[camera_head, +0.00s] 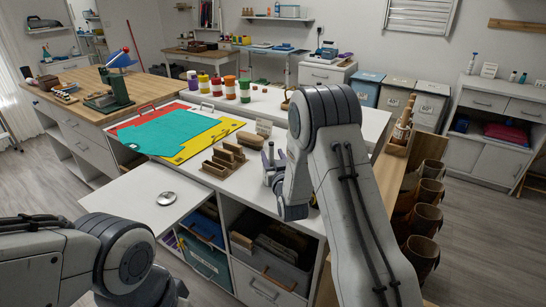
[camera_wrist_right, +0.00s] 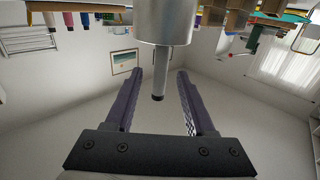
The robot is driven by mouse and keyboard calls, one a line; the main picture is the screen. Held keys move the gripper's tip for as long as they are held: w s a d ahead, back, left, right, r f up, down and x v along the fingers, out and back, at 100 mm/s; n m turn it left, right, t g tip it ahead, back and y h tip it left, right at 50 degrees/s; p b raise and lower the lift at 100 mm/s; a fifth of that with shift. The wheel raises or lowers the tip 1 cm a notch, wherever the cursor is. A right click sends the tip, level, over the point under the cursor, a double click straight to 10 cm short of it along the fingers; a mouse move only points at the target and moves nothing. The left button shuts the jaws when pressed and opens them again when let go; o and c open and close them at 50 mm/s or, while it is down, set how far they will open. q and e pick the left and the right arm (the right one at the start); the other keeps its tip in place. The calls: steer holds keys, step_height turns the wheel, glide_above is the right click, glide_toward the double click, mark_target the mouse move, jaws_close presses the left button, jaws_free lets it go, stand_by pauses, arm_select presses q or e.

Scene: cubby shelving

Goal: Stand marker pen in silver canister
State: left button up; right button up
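In the right wrist view, which looks upside down, the silver canister (camera_wrist_right: 165,22) is at top centre. A dark grey marker pen (camera_wrist_right: 158,72) with a black end sticks out of its mouth, roughly in line with it. My right gripper (camera_wrist_right: 160,75) is open, its purple fingers on either side of the pen with gaps showing. In the head view my right gripper (camera_head: 272,157) is low over the white worktop; the pen and canister are hard to make out there. My left arm comes in at bottom left; its gripper is out of view.
A brown wooden organizer (camera_head: 222,162) stands left of my right gripper. A teal mat (camera_head: 170,131) and several coloured pots (camera_head: 229,87) lie farther back. A round silver object (camera_head: 166,198) rests on the front white surface. Brown holders (camera_head: 425,220) stand at right.

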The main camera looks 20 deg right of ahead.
steer(key=shift+s, duration=0.15)
steer(key=s+a+b, duration=0.1)
steer(key=s+b, duration=0.1)
steer(key=s, duration=0.8)
steer(key=shift+a, duration=0.15)
stand_by(0.6)
